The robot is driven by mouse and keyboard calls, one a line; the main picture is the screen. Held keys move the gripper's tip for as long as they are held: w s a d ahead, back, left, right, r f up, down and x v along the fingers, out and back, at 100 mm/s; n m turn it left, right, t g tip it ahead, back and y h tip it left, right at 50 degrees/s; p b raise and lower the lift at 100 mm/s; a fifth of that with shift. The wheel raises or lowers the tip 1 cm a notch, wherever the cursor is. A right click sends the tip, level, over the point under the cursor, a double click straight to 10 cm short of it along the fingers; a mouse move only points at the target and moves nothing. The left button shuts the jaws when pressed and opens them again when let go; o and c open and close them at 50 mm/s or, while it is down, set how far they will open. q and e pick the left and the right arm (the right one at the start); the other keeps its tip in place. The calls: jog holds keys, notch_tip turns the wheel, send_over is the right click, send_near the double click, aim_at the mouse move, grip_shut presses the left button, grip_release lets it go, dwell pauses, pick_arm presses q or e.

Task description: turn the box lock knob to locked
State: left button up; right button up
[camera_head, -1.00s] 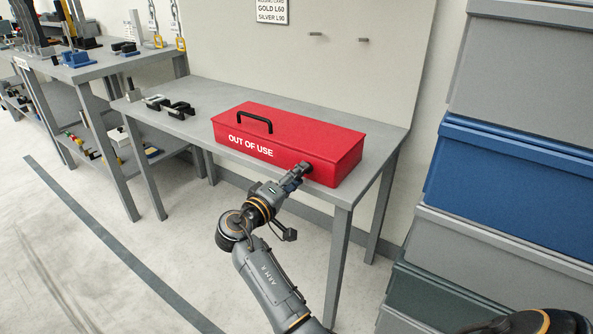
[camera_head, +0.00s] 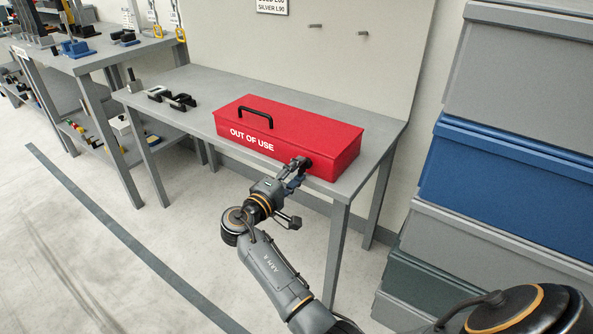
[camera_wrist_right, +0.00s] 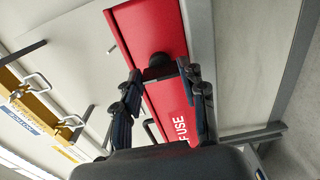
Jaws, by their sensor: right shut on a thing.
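The red box (camera_head: 335,143), marked "OUT OF USE", lies on the grey table with its black handle (camera_head: 256,117) on the lid. Its black lock knob (camera_wrist_right: 158,66) sticks out of the red front face in the right wrist view. My right gripper (camera_head: 300,163) is at the right part of the box's front face. In the right wrist view its two fingertips (camera_wrist_right: 162,74) stand on either side of the knob, shut on it. In the head view the gripper hides most of the knob, and I cannot read its locked or unlocked marking. My left gripper is not in view.
The grey table (camera_head: 200,83) has black clamp-like parts (camera_head: 172,98) at its left end. Stacked grey and blue bins (camera_head: 505,175) stand close on the right. A sign (camera_head: 272,5) and two pegs are on the wall panel behind. The floor in front is open.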

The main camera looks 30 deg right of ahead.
jog(key=shift+r, duration=0.2)
jog(key=o, duration=1)
jog(key=shift+w, duration=0.1)
jog(key=shift+o, duration=0.7)
jog(key=shift+f, duration=0.15)
